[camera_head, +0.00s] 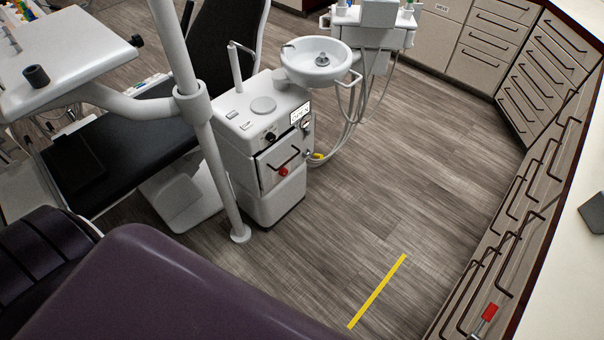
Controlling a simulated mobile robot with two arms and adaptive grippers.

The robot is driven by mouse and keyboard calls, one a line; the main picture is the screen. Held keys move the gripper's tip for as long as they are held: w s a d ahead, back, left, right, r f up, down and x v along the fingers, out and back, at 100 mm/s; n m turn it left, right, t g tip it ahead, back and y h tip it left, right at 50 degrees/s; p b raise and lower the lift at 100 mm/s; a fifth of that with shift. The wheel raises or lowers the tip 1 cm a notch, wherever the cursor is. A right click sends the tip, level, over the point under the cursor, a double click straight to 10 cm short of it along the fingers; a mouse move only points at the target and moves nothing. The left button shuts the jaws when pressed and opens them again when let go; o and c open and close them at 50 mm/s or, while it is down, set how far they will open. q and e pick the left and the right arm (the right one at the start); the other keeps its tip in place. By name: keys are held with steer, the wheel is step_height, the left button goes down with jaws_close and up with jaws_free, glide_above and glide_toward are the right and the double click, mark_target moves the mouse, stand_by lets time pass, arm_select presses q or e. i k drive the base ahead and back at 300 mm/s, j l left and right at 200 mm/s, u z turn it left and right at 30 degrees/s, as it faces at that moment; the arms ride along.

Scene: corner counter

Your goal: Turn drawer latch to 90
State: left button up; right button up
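A white dental unit (262,195) stands left of the picture's middle and has a small front drawer (272,180) with a dark bar handle. A red round knob (283,171) sits on that drawer front, below the handle. A black knob (270,136) sits above it, near a white label (300,113) too small to read. A red-handled lever with a metal shaft (489,312) is at the drawer fronts at the bottom right. I cannot tell which of these is the drawer latch, or its angle. Neither of my grippers shows.
A purple padded seat (180,290) fills the lower left. A white pole (205,130) stands left of the unit. A basin (315,61) and hoses are behind it. Drawer cabinets (530,200) line the right. The wood floor (400,190) between is clear, with a yellow strip (377,291).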

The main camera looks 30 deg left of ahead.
mark_target(283, 172)
steer(key=z, duration=2)
steer(key=j+z, duration=0.2)
steer(key=z, duration=0.25)
steer(key=j+z, duration=0.2)
steer(key=z, duration=0.3)
steer(key=j+z, duration=0.2)
steer(key=z, duration=0.25)
steer(key=k+j+z, duration=0.1)
steer(key=z, duration=0.35)
steer(key=k+j+z, duration=0.1)
steer(key=z, duration=0.4)
steer(key=k+j+z, duration=0.15)
steer(key=z, duration=0.3)
steer(key=k+j+z, duration=0.15)
steer(key=z, duration=0.25)
steer(key=k+j+z, duration=0.2)
steer(key=z, duration=0.25)
steer(key=k+z, duration=0.2)
steer(key=z, duration=0.25)
steer(key=k+z, duration=0.2)
steer(key=z, duration=0.2)
